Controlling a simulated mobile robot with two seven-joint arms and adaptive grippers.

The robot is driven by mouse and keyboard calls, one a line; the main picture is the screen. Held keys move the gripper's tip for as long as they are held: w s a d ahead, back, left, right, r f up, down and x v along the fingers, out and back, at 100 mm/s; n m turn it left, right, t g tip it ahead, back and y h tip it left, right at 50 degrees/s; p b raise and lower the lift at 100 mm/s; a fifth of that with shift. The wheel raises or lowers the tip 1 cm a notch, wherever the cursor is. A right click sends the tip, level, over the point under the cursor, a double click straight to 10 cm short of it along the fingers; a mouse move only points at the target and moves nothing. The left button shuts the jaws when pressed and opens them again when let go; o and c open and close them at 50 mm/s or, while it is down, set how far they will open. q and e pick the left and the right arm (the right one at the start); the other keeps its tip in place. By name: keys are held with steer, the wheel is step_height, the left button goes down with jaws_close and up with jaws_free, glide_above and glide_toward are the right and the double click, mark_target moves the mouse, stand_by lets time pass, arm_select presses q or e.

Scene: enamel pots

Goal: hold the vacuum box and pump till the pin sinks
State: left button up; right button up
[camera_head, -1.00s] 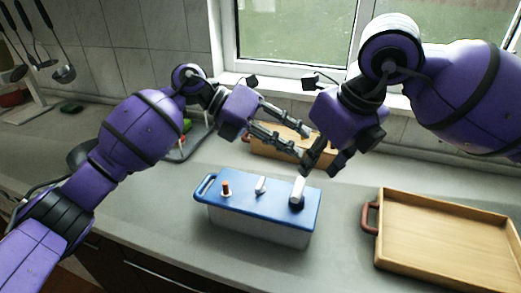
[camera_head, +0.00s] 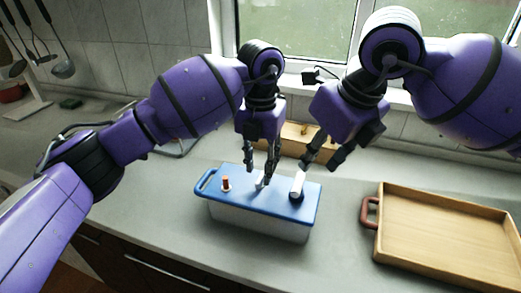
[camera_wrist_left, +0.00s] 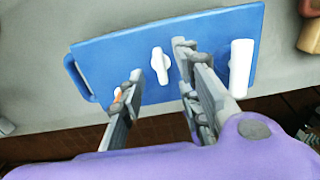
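The vacuum box (camera_head: 262,227) stands on the counter, with a blue lid (camera_head: 240,197) and a pale body. An orange-red pin (camera_head: 226,184) stands up near the lid's left handle; in the left wrist view the pin (camera_wrist_left: 117,94) is partly hidden by a finger. A small white knob (camera_wrist_left: 160,65) is mid-lid, and a white pump handle (camera_head: 297,184) is at its right end. My left gripper (camera_head: 262,180) points down over mid-lid, fingers apart on either side of the knob; contact is unclear. My right gripper (camera_head: 320,165) is open and empty, just behind and above the pump handle.
A wooden tray (camera_head: 445,238) with a brown handle lies to the right. Another wooden item (camera_head: 297,142) stands behind the box, partly hidden by my grippers. Utensils (camera_head: 45,45) hang at the far left. The counter in front of the box is narrow.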

arm_select(q)
steer(key=shift+f, duration=1.25)
jaws_close()
arm_select(e)
steer(key=shift+o, duration=0.4)
